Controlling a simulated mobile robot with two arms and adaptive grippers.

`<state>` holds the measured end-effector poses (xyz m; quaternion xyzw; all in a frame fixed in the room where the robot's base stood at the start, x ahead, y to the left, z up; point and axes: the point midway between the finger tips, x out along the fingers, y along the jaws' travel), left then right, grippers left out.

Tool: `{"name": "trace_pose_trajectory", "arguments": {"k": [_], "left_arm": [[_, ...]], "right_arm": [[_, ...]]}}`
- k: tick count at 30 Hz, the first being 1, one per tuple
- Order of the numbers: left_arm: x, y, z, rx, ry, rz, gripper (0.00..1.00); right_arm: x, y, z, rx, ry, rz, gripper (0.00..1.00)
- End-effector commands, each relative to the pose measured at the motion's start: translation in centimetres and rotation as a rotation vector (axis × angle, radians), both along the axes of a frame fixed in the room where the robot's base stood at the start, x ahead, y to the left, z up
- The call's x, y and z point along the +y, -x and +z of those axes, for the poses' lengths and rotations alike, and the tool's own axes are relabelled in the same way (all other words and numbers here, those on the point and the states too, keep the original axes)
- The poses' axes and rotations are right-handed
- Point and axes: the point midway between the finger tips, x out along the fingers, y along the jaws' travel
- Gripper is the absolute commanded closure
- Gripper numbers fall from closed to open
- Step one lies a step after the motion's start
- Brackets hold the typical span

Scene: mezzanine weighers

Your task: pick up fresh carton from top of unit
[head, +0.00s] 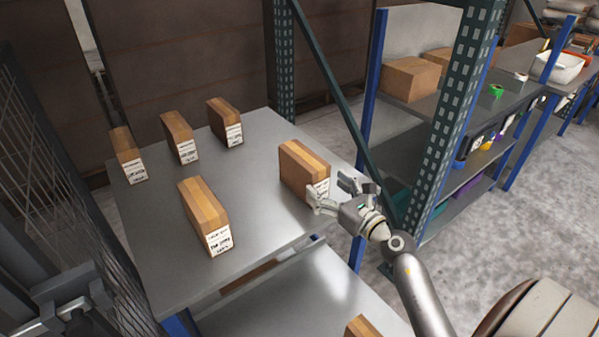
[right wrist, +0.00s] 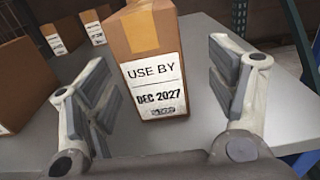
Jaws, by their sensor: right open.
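A tan carton (head: 303,168) stands upright on the right part of the grey metal unit top (head: 262,225). In the right wrist view this carton (right wrist: 148,62) shows a white label reading "USE BY DEC 2027". My right gripper (head: 333,193) is open at its label side. One finger is to each side of the carton in the wrist view, with visible gaps; how far the carton reaches between them is unclear. What seems to be my left gripper (head: 72,312) is at the lower left, away from the cartons; its jaws are not clear.
Several other labelled cartons stand on the top: one at front left (head: 204,215), others (head: 180,137) along the back. A green post (head: 455,120) and a diagonal brace stand right of the top. A lower surface (head: 300,295) is in front. Wire mesh (head: 60,190) borders the left.

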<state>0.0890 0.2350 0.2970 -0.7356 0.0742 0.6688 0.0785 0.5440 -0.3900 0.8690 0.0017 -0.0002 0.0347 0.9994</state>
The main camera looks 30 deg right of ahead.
Motion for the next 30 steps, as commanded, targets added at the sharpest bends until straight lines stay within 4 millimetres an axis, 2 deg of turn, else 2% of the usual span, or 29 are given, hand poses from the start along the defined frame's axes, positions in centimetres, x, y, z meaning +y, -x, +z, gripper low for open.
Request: {"name": "trace_pose_trajectory", "arguments": {"k": [3, 9, 19, 28, 30], "left_arm": [[0.0, -0.3, 0.2, -0.005, 0.0, 0.0, 0.6], [0.0, -0.3, 0.5, -0.004, 0.0, 0.001, 0.6], [0.0, 0.2, 0.9, 0.002, 0.0, 0.002, 0.6], [0.0, 0.2, 0.9, 0.004, -0.001, 0.002, 0.6], [0.0, 0.3, 0.9, 0.004, -0.001, 0.002, 0.6]], "right_arm": [[0.1, -1.4, 0.1, -0.001, 0.0, 0.0, 0.21], [0.4, -2.6, 0.2, -0.001, 0.001, 0.002, 0.21], [1.3, -6.7, 0.4, 0.0, 0.002, 0.002, 0.21], [1.4, -7.1, 0.3, 0.001, 0.004, 0.003, 0.21], [1.4, -7.1, 0.3, 0.001, 0.004, 0.003, 0.29]]}}
